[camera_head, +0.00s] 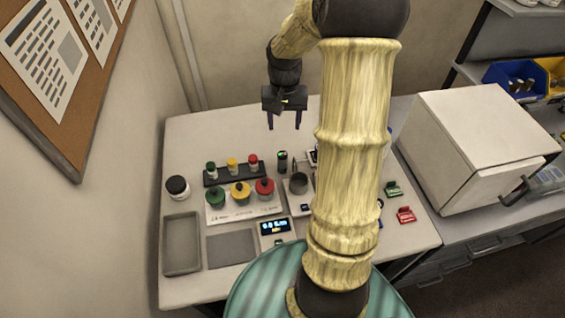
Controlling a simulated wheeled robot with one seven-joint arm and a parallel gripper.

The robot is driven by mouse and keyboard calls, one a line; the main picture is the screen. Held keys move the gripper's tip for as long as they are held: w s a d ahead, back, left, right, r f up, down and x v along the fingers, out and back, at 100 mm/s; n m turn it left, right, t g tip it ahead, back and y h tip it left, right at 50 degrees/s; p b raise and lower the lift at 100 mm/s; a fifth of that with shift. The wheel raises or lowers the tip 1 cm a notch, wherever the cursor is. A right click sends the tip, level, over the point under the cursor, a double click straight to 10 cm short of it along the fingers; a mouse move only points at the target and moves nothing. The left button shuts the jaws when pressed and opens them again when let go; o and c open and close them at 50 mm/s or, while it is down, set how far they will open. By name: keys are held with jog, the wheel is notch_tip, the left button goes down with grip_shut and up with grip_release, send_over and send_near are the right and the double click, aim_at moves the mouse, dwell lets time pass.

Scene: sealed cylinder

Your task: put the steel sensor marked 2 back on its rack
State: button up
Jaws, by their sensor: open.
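My gripper (284,122) hangs above the back of the table with its two dark fingers apart and nothing between them. Below it is a small dark upright cylinder with a green top (282,160). A grey metal cup (299,184) stands just in front of that cylinder. I cannot make out a steel sensor marked 2 or read any such number. A black rack (215,179) holds small vials with green, yellow and red caps. I cannot tell whether it is the sensor's rack. My arm hides the right middle of the table.
Green, yellow and red lidded jars (240,194) stand on a white plate. A dark-lidded jar (177,188), grey tray (182,246), grey mat (231,248) and display device (275,227) are nearby. Small green (393,188) and red (405,214) items lie right, near a white box (470,145).

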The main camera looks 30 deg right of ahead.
aim_at(283, 154)
jog(key=shift+f, duration=0.1)
notch_tip(283, 154, down, 12)
jog(key=shift+a+p, duration=0.1)
jog(key=shift+p, duration=0.9)
jog(key=shift+s+a+f+p, duration=0.15)
jog(key=shift+f+p, duration=0.15)
jog(key=shift+f, duration=0.2)
jog(key=shift+a+f+p, duration=0.1)
jog(key=shift+f+p, duration=0.45)
jog(key=shift+f, duration=1.55)
jog(key=shift+c, duration=0.2)
grip_shut()
